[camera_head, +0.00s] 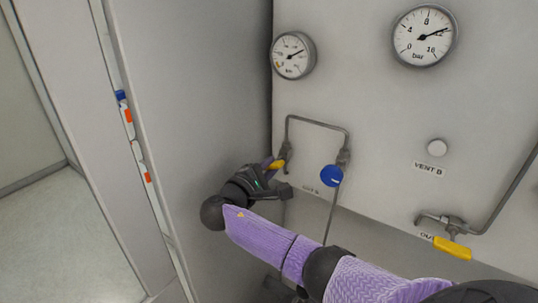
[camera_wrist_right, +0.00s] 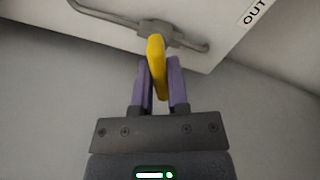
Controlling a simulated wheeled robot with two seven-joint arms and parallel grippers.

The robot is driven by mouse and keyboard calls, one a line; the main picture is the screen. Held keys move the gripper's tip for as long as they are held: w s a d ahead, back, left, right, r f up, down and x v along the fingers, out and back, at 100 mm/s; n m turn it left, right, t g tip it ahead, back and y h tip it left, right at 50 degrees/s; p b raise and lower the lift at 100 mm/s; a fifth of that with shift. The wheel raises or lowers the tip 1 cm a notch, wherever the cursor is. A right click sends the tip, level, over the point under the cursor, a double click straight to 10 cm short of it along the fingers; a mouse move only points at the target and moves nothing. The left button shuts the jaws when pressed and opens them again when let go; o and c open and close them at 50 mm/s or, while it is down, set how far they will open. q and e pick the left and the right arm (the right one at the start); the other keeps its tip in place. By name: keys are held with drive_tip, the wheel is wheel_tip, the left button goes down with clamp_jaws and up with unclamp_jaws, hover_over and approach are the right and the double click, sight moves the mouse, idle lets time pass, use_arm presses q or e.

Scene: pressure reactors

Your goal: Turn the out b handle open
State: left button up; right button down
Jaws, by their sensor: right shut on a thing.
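A yellow valve handle (camera_head: 277,164) sits on a metal pipe at the left of the panel in the head view. My right gripper (camera_head: 269,171) is at this handle. In the right wrist view its two purple fingers (camera_wrist_right: 160,85) are shut on the yellow handle (camera_wrist_right: 156,55), one on each side. The handle hangs from a grey valve body (camera_wrist_right: 158,33) on the pipe. A label reading "OUT" (camera_wrist_right: 255,11) is cut off at the edge, so its letter is hidden. My left gripper is not in view.
A second yellow handle (camera_head: 453,248) is at lower right, by a partly hidden "OU" label. A blue knob (camera_head: 332,175) is close right of the gripper. Two gauges (camera_head: 292,55) (camera_head: 425,35) are above, and a white VENT B button (camera_head: 437,147) is at right. A grey wall (camera_head: 195,80) stands left.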

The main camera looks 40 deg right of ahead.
drive_tip(key=n+p, duration=0.2)
drive_tip(key=n, duration=0.1)
drive_tip(key=shift+r, duration=0.15)
drive_tip(key=n+p, duration=0.3)
drive_tip(key=shift+n, duration=0.3)
drive_tip(key=n+p, duration=0.1)
drive_tip(key=n, duration=0.2)
drive_tip(key=shift+p, duration=0.4)
drive_tip(key=shift+f+n+p, duration=0.2)
drive_tip(key=shift+n+p, duration=0.3)
drive_tip(key=shift+n, duration=0.9)
drive_tip(key=c, duration=0.6)
unclamp_jaws()
drive_tip(key=v, duration=1)
